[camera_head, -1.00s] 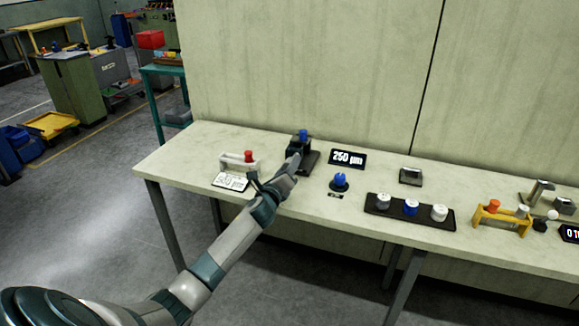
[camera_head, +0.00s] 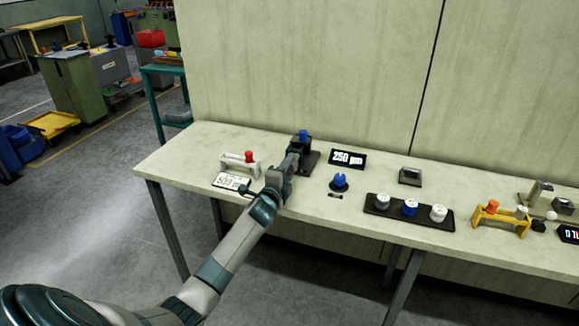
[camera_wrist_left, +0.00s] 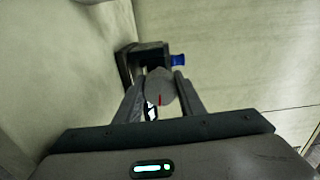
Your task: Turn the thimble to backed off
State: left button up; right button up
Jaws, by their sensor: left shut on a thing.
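A black device (camera_head: 311,158) stands at the back of the bench with a blue knob (camera_head: 303,134) on top; the blue knob also shows in the wrist view (camera_wrist_left: 179,61). The thimble (camera_wrist_left: 160,92), a grey rounded part with a red mark, sits at the front of the device. My left gripper (camera_head: 293,156) reaches it from the front. In the left wrist view its fingers (camera_wrist_left: 160,84) lie on both sides of the thimble, shut on it. In the head view the gripper hides the thimble. My right gripper is not in view.
A display (camera_head: 348,158) reading 250 µm stands right of the device. A white card (camera_head: 227,181) and a white bracket with a red knob (camera_head: 240,162) lie left. A blue knob (camera_head: 340,181) and a black tray (camera_head: 374,208) with several knobs stand right. A wall rises behind.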

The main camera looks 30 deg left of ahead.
pick_arm(q)
jog(key=n, duration=0.3)
jog(key=n+p, duration=0.1)
jog(key=n, duration=0.4)
jog(key=shift+f, duration=0.1)
jog(key=n+p, duration=0.1)
jog(key=n, duration=0.5)
jog(key=n+p, duration=0.1)
jog(key=n, duration=0.3)
jog(key=shift+d+f, duration=0.1)
jog(key=shift+n, duration=0.6)
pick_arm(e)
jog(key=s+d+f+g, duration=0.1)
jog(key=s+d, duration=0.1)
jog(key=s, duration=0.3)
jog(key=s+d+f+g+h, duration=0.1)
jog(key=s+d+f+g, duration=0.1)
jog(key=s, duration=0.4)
pick_arm(q)
jog(key=shift+f, duration=0.1)
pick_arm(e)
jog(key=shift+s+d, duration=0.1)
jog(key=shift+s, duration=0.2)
pick_arm(q)
jog(key=o, duration=1)
jog(key=shift+o, duration=0.2)
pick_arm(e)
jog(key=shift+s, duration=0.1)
